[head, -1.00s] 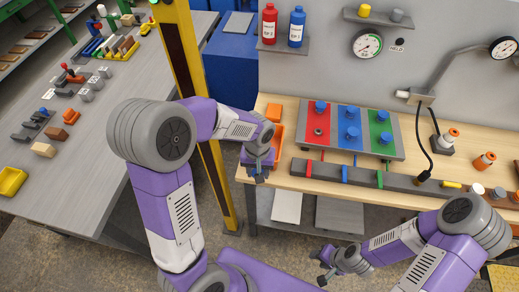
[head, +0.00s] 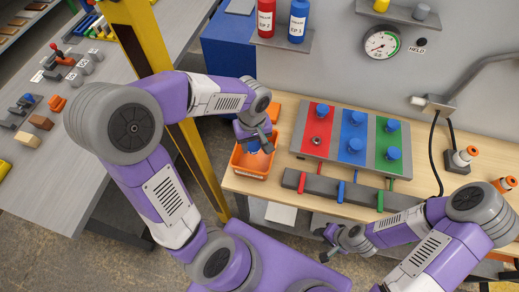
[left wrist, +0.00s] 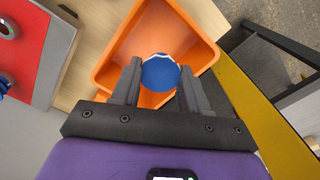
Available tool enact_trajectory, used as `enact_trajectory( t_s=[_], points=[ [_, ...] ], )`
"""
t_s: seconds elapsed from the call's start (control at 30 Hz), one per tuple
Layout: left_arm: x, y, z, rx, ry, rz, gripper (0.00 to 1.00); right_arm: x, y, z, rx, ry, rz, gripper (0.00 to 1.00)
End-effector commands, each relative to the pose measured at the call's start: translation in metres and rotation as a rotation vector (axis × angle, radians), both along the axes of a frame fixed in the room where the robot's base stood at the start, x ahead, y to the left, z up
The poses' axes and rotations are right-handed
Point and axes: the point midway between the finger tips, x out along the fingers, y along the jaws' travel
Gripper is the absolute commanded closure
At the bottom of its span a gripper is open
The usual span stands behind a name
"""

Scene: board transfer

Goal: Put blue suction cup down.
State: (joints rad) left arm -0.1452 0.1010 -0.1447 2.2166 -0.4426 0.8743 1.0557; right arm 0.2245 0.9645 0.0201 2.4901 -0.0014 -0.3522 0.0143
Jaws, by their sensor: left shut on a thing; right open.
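A blue suction cup (left wrist: 160,73) is held between the fingers of my left gripper (head: 254,141), with the orange bin (left wrist: 119,48) behind it in the left wrist view. The cup also shows just under the fingers in the head view (head: 254,148). The bin (head: 236,163) stands at the left end of the wooden bench, and the cup is over its opening. I cannot tell the exact height of the cup above the bin floor. My right gripper (head: 324,244) is open and empty, low in front of the bench.
A board with red (head: 307,145), blue and green panels carries several blue cups; the red panel has a bare ring fitting (head: 316,140). A grey bar (head: 330,191) lies in front of it. A yellow post (head: 150,60) stands left of the bin. Another orange container is behind the bin.

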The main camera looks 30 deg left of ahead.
Motion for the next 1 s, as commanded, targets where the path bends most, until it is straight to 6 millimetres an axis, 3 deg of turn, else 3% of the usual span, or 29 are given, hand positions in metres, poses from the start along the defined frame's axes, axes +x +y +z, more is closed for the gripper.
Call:
enact_trajectory(
  t_s=[0.03, 0.13, 0.37, 0.6, 1.0],
  points=[
    [-0.002, 0.000, -0.014, 0.000, 0.007, 0.000, 0.91, 0.000, 0.000, -0.005, 0.000, 0.001, 0.000, 0.57],
    [-0.001, 0.000, -0.033, 0.000, 0.006, -0.001, 0.91, -0.001, 0.000, -0.010, 0.000, 0.002, 0.000, 0.57],
    [-0.001, 0.000, -0.052, -0.001, 0.002, 0.001, 0.91, 0.000, 0.000, -0.014, 0.000, 0.001, -0.001, 0.57],
    [-0.001, 0.000, -0.084, 0.000, 0.004, 0.000, 0.91, 0.000, 0.000, -0.023, 0.000, 0.001, -0.001, 0.57],
    [-0.001, 0.000, -0.089, -0.001, 0.001, 0.000, 0.91, 0.000, 0.000, -0.028, 0.000, 0.001, 0.000, 0.57]
  ],
)
